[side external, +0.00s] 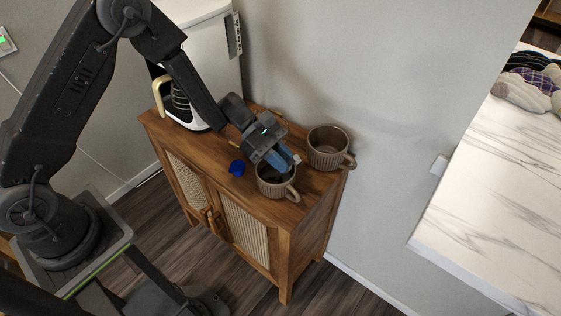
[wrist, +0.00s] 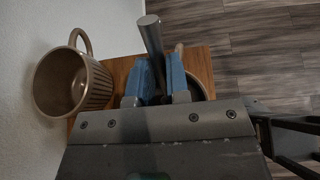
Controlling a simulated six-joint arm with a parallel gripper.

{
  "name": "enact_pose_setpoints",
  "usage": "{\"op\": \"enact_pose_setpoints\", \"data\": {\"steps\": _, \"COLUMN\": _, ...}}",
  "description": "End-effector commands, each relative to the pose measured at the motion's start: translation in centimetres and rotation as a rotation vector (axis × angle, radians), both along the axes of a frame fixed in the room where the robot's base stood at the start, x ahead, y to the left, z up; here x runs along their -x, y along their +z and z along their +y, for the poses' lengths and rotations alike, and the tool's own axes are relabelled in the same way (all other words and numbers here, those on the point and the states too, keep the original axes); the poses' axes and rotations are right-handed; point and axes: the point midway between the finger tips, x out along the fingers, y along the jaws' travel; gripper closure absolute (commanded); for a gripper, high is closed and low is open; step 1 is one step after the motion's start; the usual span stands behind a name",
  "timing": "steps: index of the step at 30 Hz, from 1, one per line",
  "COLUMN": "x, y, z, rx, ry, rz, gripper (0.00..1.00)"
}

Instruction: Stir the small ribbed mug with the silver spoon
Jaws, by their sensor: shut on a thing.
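The small ribbed mug (side external: 272,190) is brown and stands upright near the cabinet's front edge, its handle toward the lower right. My gripper (side external: 284,160) has blue fingers and is over this mug's mouth. In the wrist view my gripper (wrist: 157,82) is shut on the silver spoon (wrist: 151,36), whose handle sticks out between the fingers. The spoon's bowl is hidden, so I cannot tell how deep it sits in the mug.
A larger ribbed mug (side external: 325,154) stands close behind, toward the wall; it is at left in the wrist view (wrist: 82,85). A blue object (side external: 237,168) lies left of the small mug. A white coffee maker (side external: 187,117) stands on the wooden cabinet (side external: 311,208). A marble-patterned counter (side external: 485,190) is at right.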

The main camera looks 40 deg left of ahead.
Motion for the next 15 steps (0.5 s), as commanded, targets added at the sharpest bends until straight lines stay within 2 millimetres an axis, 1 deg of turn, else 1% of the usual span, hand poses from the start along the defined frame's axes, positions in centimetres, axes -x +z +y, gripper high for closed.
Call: {"op": "enact_pose_setpoints", "data": {"steps": 15, "x": 0.0, "y": 3.5, "z": -2.0, "rx": 0.0, "ry": -0.001, "rz": 0.0, "gripper": 1.0}}
